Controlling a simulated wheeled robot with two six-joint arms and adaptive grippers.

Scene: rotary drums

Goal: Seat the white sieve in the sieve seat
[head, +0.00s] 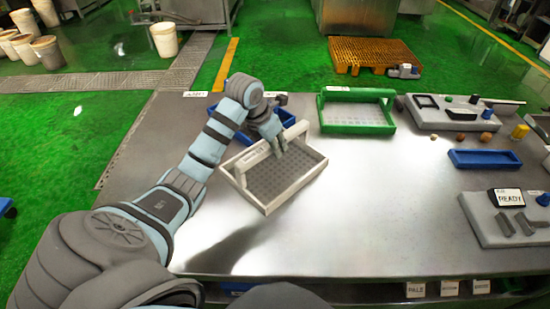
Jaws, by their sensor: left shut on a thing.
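The white sieve (290,188) is a shallow rectangular tray with a grey perforated floor and a raised handle bar. It sits at an angle to the table edges, left of the table's middle. My left gripper (277,148) is shut on its handle from above. I cannot tell for sure whether the sieve is clear of the table. No part is clearly recognisable as the sieve seat. My right gripper is not in view.
A blue tray (221,152) is partly hidden behind the sieve and my arm. A green-framed sieve (357,129) stands at the back. Grey panels (425,121) with small parts, a blue tray (485,159) and a READY display (508,198) are at right. The front middle of the table (370,235) is clear.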

